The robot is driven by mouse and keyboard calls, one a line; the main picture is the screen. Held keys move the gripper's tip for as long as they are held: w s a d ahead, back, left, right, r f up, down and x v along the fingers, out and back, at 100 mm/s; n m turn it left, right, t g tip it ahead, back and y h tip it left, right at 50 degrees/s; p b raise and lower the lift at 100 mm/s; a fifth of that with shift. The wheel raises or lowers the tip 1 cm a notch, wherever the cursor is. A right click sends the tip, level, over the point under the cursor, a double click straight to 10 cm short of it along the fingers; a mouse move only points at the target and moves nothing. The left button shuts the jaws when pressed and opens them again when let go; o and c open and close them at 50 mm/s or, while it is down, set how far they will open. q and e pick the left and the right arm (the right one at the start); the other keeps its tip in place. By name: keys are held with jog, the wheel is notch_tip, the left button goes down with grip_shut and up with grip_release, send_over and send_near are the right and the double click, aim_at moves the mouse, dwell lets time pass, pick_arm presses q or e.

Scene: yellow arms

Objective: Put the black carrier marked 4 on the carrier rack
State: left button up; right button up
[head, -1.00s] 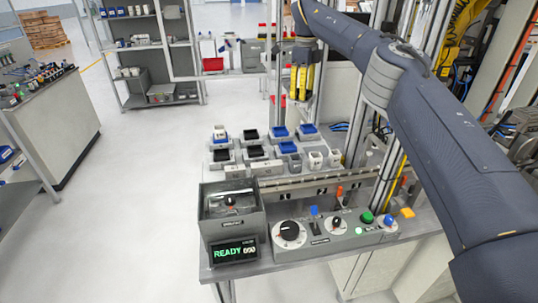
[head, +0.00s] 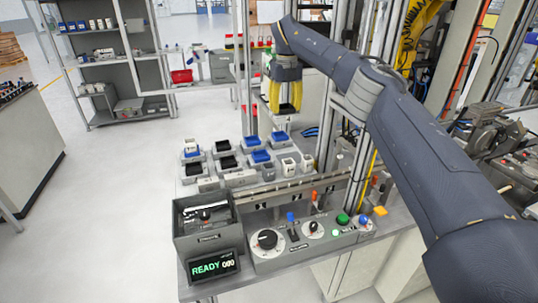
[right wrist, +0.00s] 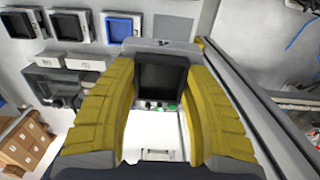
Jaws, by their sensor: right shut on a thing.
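My right gripper (head: 285,103) hangs above the far end of the workbench. Its yellow fingers, also in the right wrist view (right wrist: 160,95), are shut on a square black carrier (right wrist: 162,75). The fingers hold it by its two sides, and I cannot read a mark on it. In the head view the held carrier is hard to make out. The carrier rack (head: 208,185) stands on the bench below and left of the gripper, with rows of carriers. Some have black insides (head: 228,163), some blue (head: 260,157). My left gripper is not in view.
A grey bin (head: 205,237) with a READY display (head: 213,265) stands at the bench's near left. A control panel (head: 305,240) with knobs and buttons is beside it. Upright metal posts (head: 327,120) stand right of the gripper. Shelves (head: 105,70) stand at the back left.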

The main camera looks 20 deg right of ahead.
aim_at(285, 120)
notch_tip(285, 120, down, 17)
jog(key=shift+f, duration=0.1)
dwell(0.6)
jog(key=shift+f, duration=0.1)
jog(key=o, duration=1.4)
notch_tip(285, 120, up, 12)
jog(key=shift+r, duration=0.1)
